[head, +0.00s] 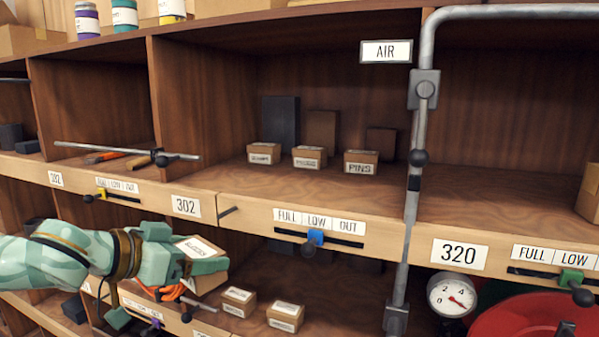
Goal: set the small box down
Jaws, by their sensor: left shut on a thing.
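My left gripper (196,268) comes in from the left and is shut on a small cardboard box (207,284) with a white label on top. The label is too small and tilted to read surely. The gripper covers part of the box. It is in front of the lower shelf, below the ledge marked 302. I cannot tell whether the box touches the shelf. Two similar small boxes, one (238,302) and another (285,317), stand on the lower shelf just right of the held box. My right gripper is not in view.
Three small boxes, including one labelled PINS (361,162), stand on the upper shelf (330,192). A grey pipe (409,220) runs down the front at right, near a gauge (452,294) and a red round part (530,318). A rod with a black knob (161,161) sticks out at left.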

